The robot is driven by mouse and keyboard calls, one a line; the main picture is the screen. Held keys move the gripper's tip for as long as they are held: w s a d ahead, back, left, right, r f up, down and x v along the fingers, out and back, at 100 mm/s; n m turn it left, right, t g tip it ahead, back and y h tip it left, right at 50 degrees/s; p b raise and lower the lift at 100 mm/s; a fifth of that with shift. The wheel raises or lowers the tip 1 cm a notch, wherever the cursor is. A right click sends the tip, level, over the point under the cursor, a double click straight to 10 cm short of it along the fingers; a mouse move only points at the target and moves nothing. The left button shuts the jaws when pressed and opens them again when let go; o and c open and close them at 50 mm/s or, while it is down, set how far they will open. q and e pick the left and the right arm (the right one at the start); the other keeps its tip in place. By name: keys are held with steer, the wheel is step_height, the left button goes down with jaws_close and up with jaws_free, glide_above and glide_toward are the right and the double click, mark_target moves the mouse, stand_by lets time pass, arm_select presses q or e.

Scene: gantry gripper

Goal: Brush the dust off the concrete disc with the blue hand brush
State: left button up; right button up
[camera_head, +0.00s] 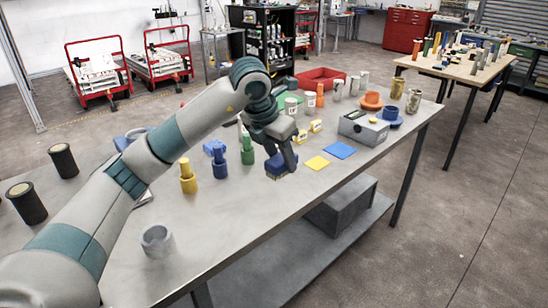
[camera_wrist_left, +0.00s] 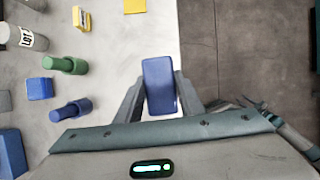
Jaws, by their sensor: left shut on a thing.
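My left gripper (camera_head: 284,160) is shut on the blue hand brush (camera_head: 279,171), near the front edge of the table. In the head view, the brush's blue body has a tan lower part, and it is at or just above the tabletop. The left wrist view shows its blue top (camera_wrist_left: 159,85) between the two fingers. I cannot pick out the concrete disc for certain in either view. My right gripper is not in view.
Blue and yellow squares (camera_head: 340,151) lie right of the brush on the metal table (camera_head: 225,225). Green, blue and yellow pegged pieces (camera_head: 188,178) stand to its left. A grey ring-shaped piece (camera_head: 157,240) stands nearer. A grey box (camera_head: 363,128) is farther right.

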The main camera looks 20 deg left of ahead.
arm_select(q)
steer(key=shift+s+d+f+m, duration=0.2)
steer(key=shift+s+f+m, duration=0.1)
steer(key=shift+m, duration=0.1)
steer(key=s+d+f+m+g, duration=0.2)
steer(key=s+m, duration=0.4)
steer(key=m, duration=0.4)
steer(key=s+d+f+m+g+y, duration=0.1)
steer(key=s+f+m+g, duration=0.3)
steer(key=m, duration=0.7)
steer(key=s+d+f+m+g, duration=0.3)
steer(key=s+f+m, duration=0.3)
steer(key=s+m, duration=0.3)
steer(key=shift+s+f+m, duration=0.15)
steer(key=shift+s+m, duration=0.2)
steer(key=shift+m, duration=0.35)
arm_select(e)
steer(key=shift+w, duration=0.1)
arm_select(q)
steer(key=shift+d, duration=0.15)
